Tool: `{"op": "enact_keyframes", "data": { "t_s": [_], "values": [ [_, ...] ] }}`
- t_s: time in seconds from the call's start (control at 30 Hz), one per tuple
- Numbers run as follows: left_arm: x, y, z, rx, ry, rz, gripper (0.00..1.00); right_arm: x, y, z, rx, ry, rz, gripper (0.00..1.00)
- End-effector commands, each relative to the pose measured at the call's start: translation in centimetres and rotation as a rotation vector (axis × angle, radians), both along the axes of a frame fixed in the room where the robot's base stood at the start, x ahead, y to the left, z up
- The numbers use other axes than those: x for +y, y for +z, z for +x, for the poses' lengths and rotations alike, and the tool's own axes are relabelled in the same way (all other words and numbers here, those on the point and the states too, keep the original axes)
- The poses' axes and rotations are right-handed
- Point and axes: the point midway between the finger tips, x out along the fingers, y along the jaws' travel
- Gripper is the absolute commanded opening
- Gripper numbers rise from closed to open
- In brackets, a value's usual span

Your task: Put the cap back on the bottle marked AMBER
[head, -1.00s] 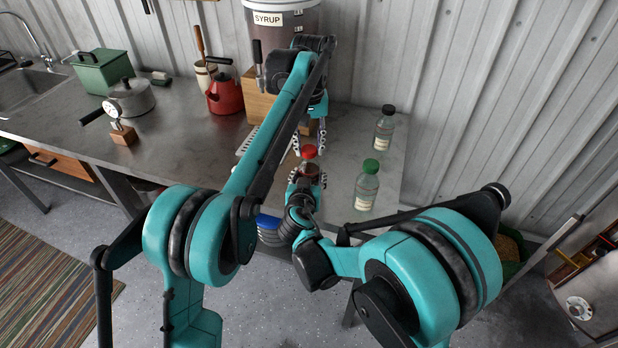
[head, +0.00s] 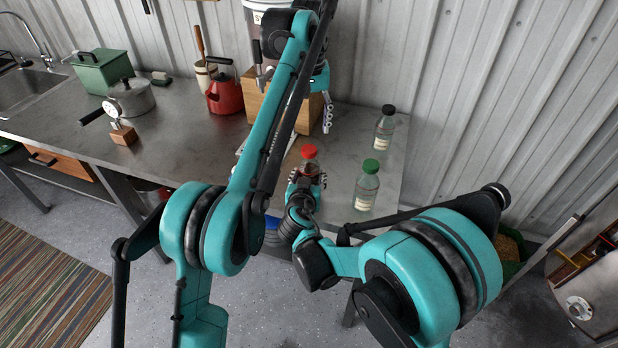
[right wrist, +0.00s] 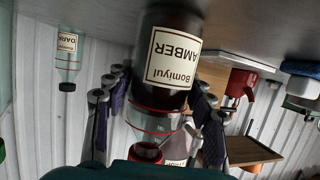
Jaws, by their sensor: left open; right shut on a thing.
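The bottle marked AMBER (right wrist: 168,75) holds dark syrup and appears upside down in the right wrist view. In the head view it stands upright in my right gripper (head: 307,179), which is shut around it. A red cap (head: 309,152) sits at the top of the bottle; it also shows at the bottle's mouth in the right wrist view (right wrist: 148,151). Whether it is fully seated I cannot tell. My left gripper (head: 325,113) is open, behind and above the bottle, apart from the cap; part of it is hidden by my left arm.
A green-capped bottle (head: 367,187) and a black-capped bottle (head: 384,127) stand on the counter (head: 200,145) to the right. A wooden block (head: 262,97), a red kettle (head: 225,95), a pot (head: 131,98) and a dial gauge (head: 122,134) stand to the left.

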Motion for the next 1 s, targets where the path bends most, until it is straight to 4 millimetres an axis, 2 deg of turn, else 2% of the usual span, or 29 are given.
{"op": "enact_keyframes", "data": {
  "t_s": [0.37, 0.4, 0.47, 0.83, 1.0],
  "values": [
    [0.0, 0.6, -0.1, 0.0, 0.0, 0.0, 0.6, 0.0, 0.0, 0.0, 0.0, 0.0, 0.0, 0.0],
    [0.0, 0.6, -0.1, 0.0, 0.0, 0.0, 0.6, 0.0, 0.0, 0.0, 0.0, 0.0, 0.0, 0.62],
    [0.0, 0.6, -0.1, 0.0, 0.0, 0.0, 0.6, 0.0, 0.0, 0.0, 0.0, 0.0, 0.0, 0.78],
    [0.0, 0.6, 0.0, 0.0, 0.0, 0.0, 0.6, 0.1, 0.1, -0.3, 0.0, 0.0, 0.0, 0.78],
    [0.0, 0.6, 0.0, 0.0, 0.0, 0.0, 0.6, 0.4, 0.9, -2.4, 0.0, 0.003, 0.001, 0.78]
  ]
}}
